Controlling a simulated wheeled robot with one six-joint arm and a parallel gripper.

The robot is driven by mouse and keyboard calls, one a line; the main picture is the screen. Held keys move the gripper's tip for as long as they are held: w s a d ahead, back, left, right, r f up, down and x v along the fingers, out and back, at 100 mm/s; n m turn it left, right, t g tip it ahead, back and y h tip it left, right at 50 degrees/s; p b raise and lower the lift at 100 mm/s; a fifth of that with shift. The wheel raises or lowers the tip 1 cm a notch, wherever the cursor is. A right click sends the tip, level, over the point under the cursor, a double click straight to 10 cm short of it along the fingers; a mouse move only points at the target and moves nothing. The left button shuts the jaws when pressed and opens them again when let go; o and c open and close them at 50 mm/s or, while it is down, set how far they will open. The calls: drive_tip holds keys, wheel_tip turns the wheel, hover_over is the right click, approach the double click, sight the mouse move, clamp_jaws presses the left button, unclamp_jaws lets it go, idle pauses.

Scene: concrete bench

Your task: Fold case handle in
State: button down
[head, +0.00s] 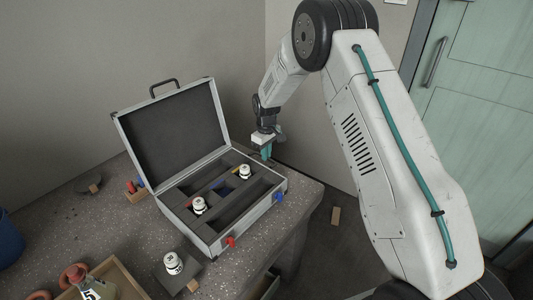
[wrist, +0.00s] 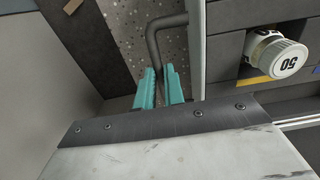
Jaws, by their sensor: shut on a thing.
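The silver case (head: 254,218) lies open on the bench, its grey-lined lid (head: 175,133) standing up. A dark handle (head: 164,83) sticks up from the lid's top edge. My gripper (head: 266,153) is low beside the case's far right side. In the wrist view its teal fingers (wrist: 160,88) are shut on a dark bent side handle (wrist: 153,42). That handle stands out from the case wall (wrist: 196,50). Its lower part is hidden between the fingers and behind the wrist plate.
White weights (head: 199,205) (head: 245,172) stand in the case compartments; another (head: 173,262) stands on a dark block in front. A red latch (head: 231,241) and blue latch (head: 279,197) are on the case front. A wooden tray (head: 125,278) is at front left. The bench edge lies close right.

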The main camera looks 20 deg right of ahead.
drive_tip(key=shift+f, duration=0.1)
drive_tip(key=g+y, duration=0.1)
drive_tip(key=f+y, duration=0.1)
drive_tip(key=shift+w+d+g+y, duration=0.15)
drive_tip(key=shift+d+g+y, duration=0.05)
drive_tip(key=shift+g+y, duration=0.2)
drive_tip(key=g+y, duration=0.1)
drive_tip(key=f+g+y, duration=0.1)
drive_tip(key=y, duration=0.1)
drive_tip(key=shift+f, duration=0.25)
drive_tip(key=g+y, duration=0.1)
drive_tip(key=f+y, duration=0.1)
drive_tip(key=shift+a+f+g+y, duration=0.1)
drive_tip(key=shift+a+g+y, duration=0.05)
drive_tip(key=shift+g+y, duration=0.25)
drive_tip(key=shift+s+a+f+g+y, duration=0.1)
drive_tip(key=shift+s+f+g+y, duration=0.15)
drive_tip(key=shift+y, duration=0.25)
drive_tip(key=shift+a+f+g+y, duration=0.1)
drive_tip(key=shift+g+y, duration=0.25)
drive_tip(key=shift+y, duration=0.15)
drive_tip(key=c, duration=1.5)
unclamp_jaws()
